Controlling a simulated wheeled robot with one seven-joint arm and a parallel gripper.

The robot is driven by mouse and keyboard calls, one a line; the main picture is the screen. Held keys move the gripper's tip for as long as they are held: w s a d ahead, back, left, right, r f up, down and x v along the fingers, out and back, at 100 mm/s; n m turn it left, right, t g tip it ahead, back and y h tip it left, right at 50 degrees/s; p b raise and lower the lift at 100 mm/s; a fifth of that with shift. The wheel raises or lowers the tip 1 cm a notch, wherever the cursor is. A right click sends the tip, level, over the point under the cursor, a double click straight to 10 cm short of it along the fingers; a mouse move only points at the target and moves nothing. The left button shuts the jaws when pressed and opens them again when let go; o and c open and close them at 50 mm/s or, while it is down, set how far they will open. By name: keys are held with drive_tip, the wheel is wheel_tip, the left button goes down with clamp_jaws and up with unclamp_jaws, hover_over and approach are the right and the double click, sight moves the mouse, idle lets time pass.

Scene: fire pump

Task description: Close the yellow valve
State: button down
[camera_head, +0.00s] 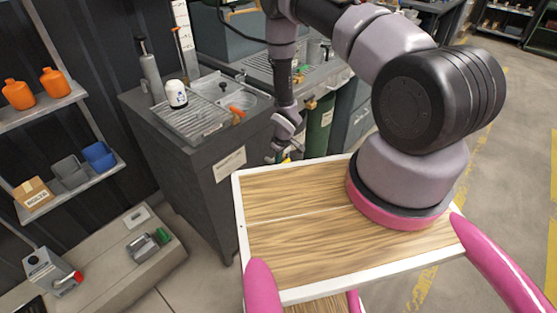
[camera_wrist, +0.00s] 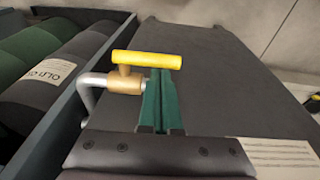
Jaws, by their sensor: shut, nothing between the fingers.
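The yellow valve (camera_wrist: 147,60) shows in the wrist view as a T-shaped handle on a brass body (camera_wrist: 124,81), with a bent grey pipe (camera_wrist: 92,84) at its left. The handle lies roughly crosswise in the picture. My gripper (camera_wrist: 160,80) has its green fingers together and empty, with their tips just below the handle's right half. I cannot tell whether they touch it. In the head view my gripper (camera_head: 284,154) hangs low between the grey sink cabinet and the green drums. A small yellow patch beside it may be the valve.
A green drum (camera_head: 318,128) stands behind. Shelves with orange bottles (camera_head: 53,82) are at the left. Open floor lies at the right.

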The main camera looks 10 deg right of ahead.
drive_tip(key=shift+s+a+f+t+h, duration=0.15)
drive_tip(key=shift+a+f+t+h, duration=0.1)
drive_tip(key=shift+t+h, duration=0.2)
drive_tip(key=shift+s+a+f+n+t+h, duration=0.2)
drive_tip(key=shift+a+f+n+t+h, duration=0.1)
drive_tip(key=shift+f+t+h, duration=0.95)
drive_tip(key=shift+t+h, duration=0.1)
drive_tip(key=shift+h, duration=0.5)
drive_tip(key=f, duration=0.3)
drive_tip(key=d+f, duration=0.1)
drive_tip(key=f, duration=0.1)
drive_tip(key=shift+w, duration=0.35)
drive_tip(key=shift+r, duration=0.15)
drive_tip(key=shift+r, duration=0.7)
